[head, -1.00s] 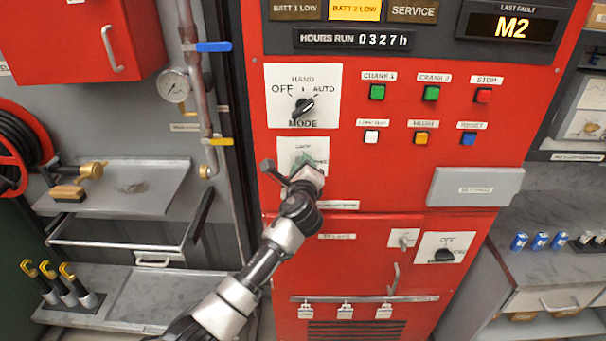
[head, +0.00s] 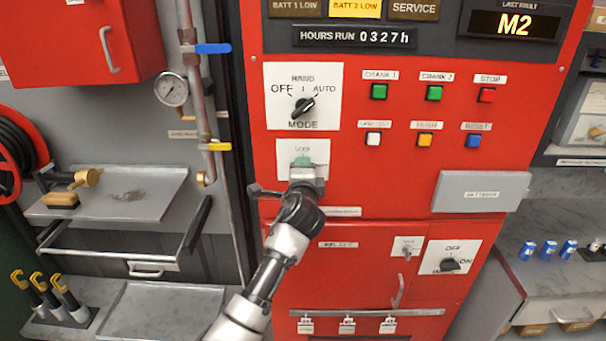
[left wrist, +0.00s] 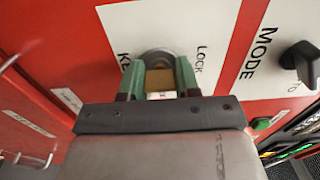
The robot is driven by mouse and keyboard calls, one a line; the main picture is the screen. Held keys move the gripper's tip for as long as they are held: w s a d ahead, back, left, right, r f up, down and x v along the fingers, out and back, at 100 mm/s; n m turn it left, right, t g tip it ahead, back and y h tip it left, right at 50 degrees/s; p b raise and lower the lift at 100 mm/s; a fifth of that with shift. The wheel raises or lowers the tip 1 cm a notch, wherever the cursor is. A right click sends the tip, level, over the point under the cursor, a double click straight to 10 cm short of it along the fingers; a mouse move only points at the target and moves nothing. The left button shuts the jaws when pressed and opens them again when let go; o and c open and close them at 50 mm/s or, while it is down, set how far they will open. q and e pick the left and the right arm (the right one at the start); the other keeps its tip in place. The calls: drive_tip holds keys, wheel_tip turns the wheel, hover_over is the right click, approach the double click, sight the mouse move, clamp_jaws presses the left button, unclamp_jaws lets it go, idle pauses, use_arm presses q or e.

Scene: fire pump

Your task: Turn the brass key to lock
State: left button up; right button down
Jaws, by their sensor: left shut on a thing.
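The brass key (left wrist: 160,80) shows in the left wrist view, standing in a round grey lock (left wrist: 158,58) on a white plate marked LOCK. My left gripper (left wrist: 160,82) is shut on the key, with one green-padded finger on each side of it. In the head view the same white lock plate (head: 315,152) sits on the red panel below the MODE plate, and my left gripper (head: 303,168) covers the key and most of the lock. The key's exact angle is hard to tell. My right gripper is in neither view.
The MODE selector knob (head: 303,107) is just above the lock plate. Several push buttons (head: 425,139) are to the right. A grey box (head: 480,191) juts out at the lower right. A grey shelf (head: 150,200) and pipe with levers are at the left.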

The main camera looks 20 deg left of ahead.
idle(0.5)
use_arm(q)
drive_tip(key=o, duration=0.9)
drive_tip(key=shift+s, duration=0.1)
drive_tip(key=shift+b+v, duration=1)
drive_tip(key=shift+v, duration=4.3)
